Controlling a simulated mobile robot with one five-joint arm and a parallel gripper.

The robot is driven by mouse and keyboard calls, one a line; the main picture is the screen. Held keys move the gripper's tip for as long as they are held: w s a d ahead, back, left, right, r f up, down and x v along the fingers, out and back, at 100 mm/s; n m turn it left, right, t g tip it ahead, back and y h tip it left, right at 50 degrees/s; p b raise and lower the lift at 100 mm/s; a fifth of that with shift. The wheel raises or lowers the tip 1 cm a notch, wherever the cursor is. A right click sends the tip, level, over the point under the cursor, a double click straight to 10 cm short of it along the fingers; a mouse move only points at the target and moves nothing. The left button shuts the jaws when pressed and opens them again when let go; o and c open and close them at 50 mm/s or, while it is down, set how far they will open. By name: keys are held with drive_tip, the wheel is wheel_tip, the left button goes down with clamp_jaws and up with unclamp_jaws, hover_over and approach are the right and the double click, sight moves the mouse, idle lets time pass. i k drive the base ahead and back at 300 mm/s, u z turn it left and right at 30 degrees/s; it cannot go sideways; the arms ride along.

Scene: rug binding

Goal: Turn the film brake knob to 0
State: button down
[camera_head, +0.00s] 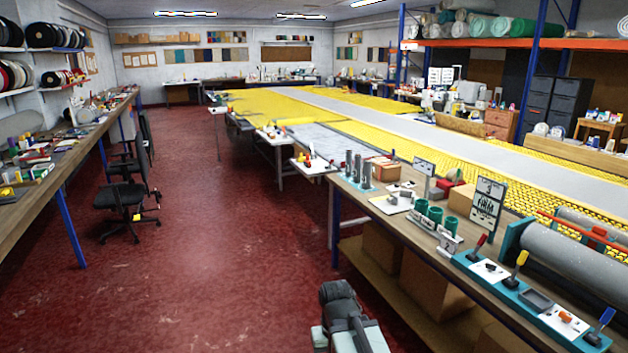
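A teal control strip (497,291) runs along the front edge of the right workbench, below a large grey roll (575,262) on a teal stand. On the strip are a red-tipped lever (480,243), a yellow-tipped lever (519,262), a small orange knob (566,317) on a white plate and a blue-handled lever (606,318). Which one is the film brake knob I cannot tell; any scale marks are too small to read. A dark and pale part of my arm shows at bottom centre, left of the bench and apart from the controls. My gripper's fingers are not visible.
The right workbench (385,212) also holds grey cylinders (357,168), green cups (435,214) and a standing sign (488,203). Cardboard boxes (432,285) sit underneath. An office chair (128,195) stands by the left bench (50,175). The red floor (215,225) between is clear.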

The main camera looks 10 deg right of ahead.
sight(565, 317)
drive_tip(key=z, duration=1.9)
drive_tip(key=k, duration=0.4)
drive_tip(key=u, duration=0.4)
drive_tip(key=i, duration=1.2)
drive_tip(key=z, duration=0.45)
